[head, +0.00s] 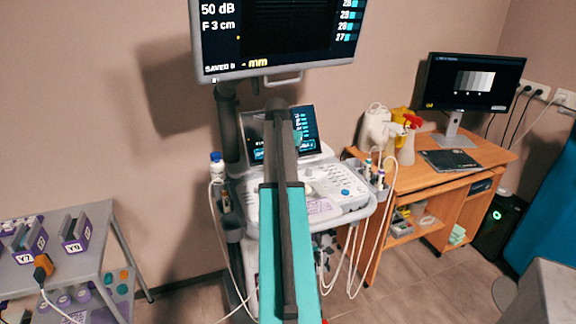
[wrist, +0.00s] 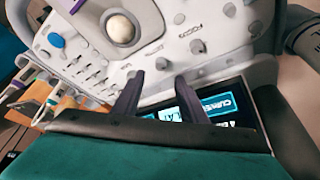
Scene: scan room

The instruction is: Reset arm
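My arm reaches forward over the ultrasound machine's control panel (head: 340,190) in the head view. My gripper (wrist: 160,92) shows in the wrist view as two dark fingers standing apart. It is open, with nothing between the fingers. Behind and below them are the panel (wrist: 165,62) with its knobs and trackball and the lit touchscreen (wrist: 215,108). I cannot tell whether the fingertips touch the panel. In the head view the arm hides the gripper's fingers and part of the panel.
A large monitor (head: 275,40) hangs above the machine. A grey table (head: 105,265) with labelled holders stands left; a wooden desk (head: 425,180) stands right.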

